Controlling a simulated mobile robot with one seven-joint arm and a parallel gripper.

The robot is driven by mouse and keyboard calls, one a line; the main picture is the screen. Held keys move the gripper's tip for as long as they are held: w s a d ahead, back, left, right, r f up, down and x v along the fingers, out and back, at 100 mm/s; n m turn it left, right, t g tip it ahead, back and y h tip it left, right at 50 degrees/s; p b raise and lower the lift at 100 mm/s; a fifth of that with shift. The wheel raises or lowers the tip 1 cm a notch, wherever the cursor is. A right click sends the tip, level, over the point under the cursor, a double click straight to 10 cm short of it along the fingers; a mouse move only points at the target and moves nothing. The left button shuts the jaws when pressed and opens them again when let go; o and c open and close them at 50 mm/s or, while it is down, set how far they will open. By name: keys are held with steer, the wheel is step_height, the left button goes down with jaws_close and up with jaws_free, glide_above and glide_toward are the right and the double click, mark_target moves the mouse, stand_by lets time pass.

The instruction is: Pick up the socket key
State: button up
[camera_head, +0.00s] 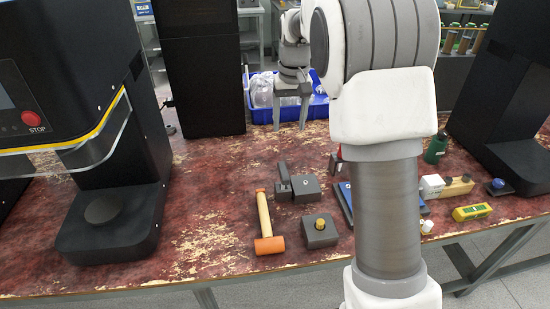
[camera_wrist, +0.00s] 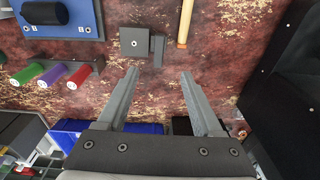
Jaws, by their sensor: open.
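I cannot tell for sure which thing is the socket key. A narrow dark bar (camera_head: 284,182) lies against the left side of a dark square block (camera_head: 306,188) with a small pale spot on top. In the wrist view the bar (camera_wrist: 158,50) sits beside the block (camera_wrist: 134,41), ahead of the fingertips. My gripper (camera_head: 289,119) is open and empty, pointing down near the table's far edge, behind the bar and block. In the wrist view my gripper (camera_wrist: 159,75) has nothing between its fingers.
A mallet (camera_head: 264,218) lies left of the blocks. A dark block with a brass knob (camera_head: 320,229) stands in front. A blue bin (camera_head: 262,113) is behind. Coloured cylinders (camera_wrist: 50,74) and a blue board (camera_wrist: 62,20) lie left in the wrist view. A black machine (camera_head: 110,215) stands left.

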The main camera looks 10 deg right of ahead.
glide_above(283, 178)
steer(key=w, duration=0.3)
step_height(283, 178, down, 7)
steer(key=shift+g, duration=0.4)
steer(key=f+b, duration=0.1)
steer(key=f, duration=0.4)
steer(key=f+b, duration=0.1)
steer(key=f, duration=0.5)
steer(key=f+b, duration=0.2)
steer(key=f, duration=0.4)
steer(key=shift+w+d, duration=0.2)
steer(key=shift+d, duration=0.15)
jaws_close()
